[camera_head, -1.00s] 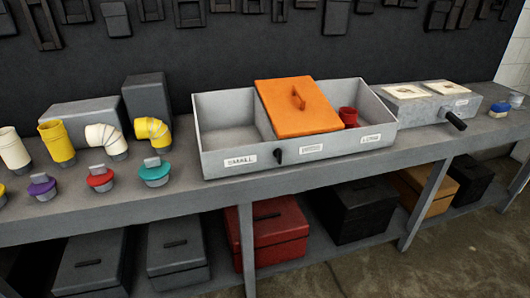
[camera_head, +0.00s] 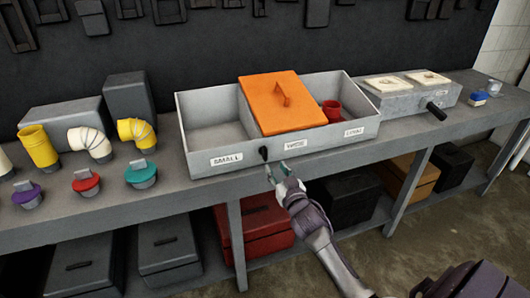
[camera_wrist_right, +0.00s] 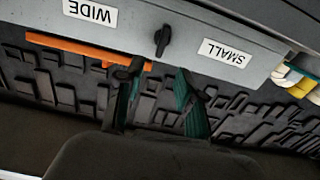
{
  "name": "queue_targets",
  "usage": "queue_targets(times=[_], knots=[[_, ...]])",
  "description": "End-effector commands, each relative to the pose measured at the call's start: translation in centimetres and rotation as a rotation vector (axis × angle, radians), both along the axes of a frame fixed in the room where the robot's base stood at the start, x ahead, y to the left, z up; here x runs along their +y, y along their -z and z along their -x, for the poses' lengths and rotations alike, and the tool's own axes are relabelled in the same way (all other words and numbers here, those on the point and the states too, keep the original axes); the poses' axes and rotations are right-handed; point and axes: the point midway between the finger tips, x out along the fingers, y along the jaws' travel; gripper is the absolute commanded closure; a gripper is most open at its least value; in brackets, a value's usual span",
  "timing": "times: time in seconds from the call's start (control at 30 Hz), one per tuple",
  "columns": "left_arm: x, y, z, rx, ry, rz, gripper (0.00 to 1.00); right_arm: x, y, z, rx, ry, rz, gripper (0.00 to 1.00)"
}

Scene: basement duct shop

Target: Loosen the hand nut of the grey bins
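The grey bins (camera_head: 205,168) stand on the bench as one open box with sections labelled SMALL, WIDE and one more at the right. The black hand nut (camera_head: 263,153) sits on the front wall between the SMALL and WIDE labels. An orange lid (camera_head: 283,115) covers the middle section. My right gripper (camera_head: 277,172) is just below and in front of the nut, open and empty. In the right wrist view the nut (camera_wrist_right: 162,40) shows ahead of the two parted fingers (camera_wrist_right: 158,88), not touching them. My left gripper is not in view.
A red cup (camera_head: 332,110) stands in the right section. Yellow and white duct elbows (camera_head: 90,142) and coloured capped fittings (camera_head: 141,173) stand on the bench at left. A grey block with a black handle (camera_head: 412,98) is at right. Boxes (camera_head: 262,225) fill the lower shelf.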

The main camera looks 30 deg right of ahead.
Motion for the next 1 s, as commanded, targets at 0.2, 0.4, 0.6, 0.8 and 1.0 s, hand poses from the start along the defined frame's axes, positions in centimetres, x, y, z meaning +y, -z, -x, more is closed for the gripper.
queue_targets(times=[0.2, 0.4, 0.6, 0.8, 1.0], knots=[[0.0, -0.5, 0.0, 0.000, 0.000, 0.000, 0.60, -1.2, -0.2, -4.8, 0.000, 0.001, 0.000, 0.62], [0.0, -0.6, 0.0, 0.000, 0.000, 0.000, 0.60, -1.9, 0.0, -7.7, 0.000, 0.001, 0.001, 0.62], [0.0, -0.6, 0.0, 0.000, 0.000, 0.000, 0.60, -2.1, 0.0, -8.9, 0.001, 0.000, 0.000, 0.62], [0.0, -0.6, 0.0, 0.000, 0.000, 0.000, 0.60, -2.1, 0.0, -8.9, 0.001, -0.001, 0.000, 0.62], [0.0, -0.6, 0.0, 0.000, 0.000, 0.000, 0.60, -2.1, 0.0, -8.9, 0.001, 0.000, 0.000, 0.84]])
